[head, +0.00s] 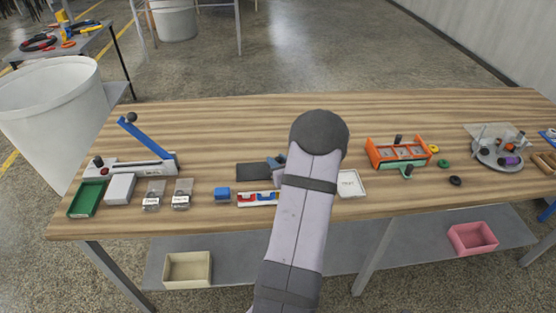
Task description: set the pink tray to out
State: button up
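The pink tray (473,238) sits on the grey lower shelf beneath the right part of the wooden table, close to the shelf's front edge. It looks empty and its open top faces up. My arm rises through the middle of the head view and ends in a dark round joint above the table. My gripper is not visible; the arm may hide it. The arm is well to the left of the pink tray and does not touch it.
A beige tray (187,269) sits on the lower shelf (232,262) at the left. The tabletop (230,125) holds a blue-handled press (138,150), a green tray (87,199), an orange fixture (396,153) and a round grey stand (499,155). A table leg (372,255) stands left of the pink tray.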

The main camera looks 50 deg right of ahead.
grip_shut()
jog(key=w+a+b, duration=0.1)
jog(key=w+a, duration=0.3)
jog(key=w+a+b, duration=0.1)
jog(key=w+a, duration=0.3)
jog(key=shift+w+a+b, duration=0.2)
jog(key=shift+w+b, duration=0.1)
jog(key=shift+b, duration=0.05)
jog(key=shift+w+a+r, duration=0.1)
jog(key=shift+w+a, duration=0.05)
grip_release()
jog(key=shift+a, duration=0.1)
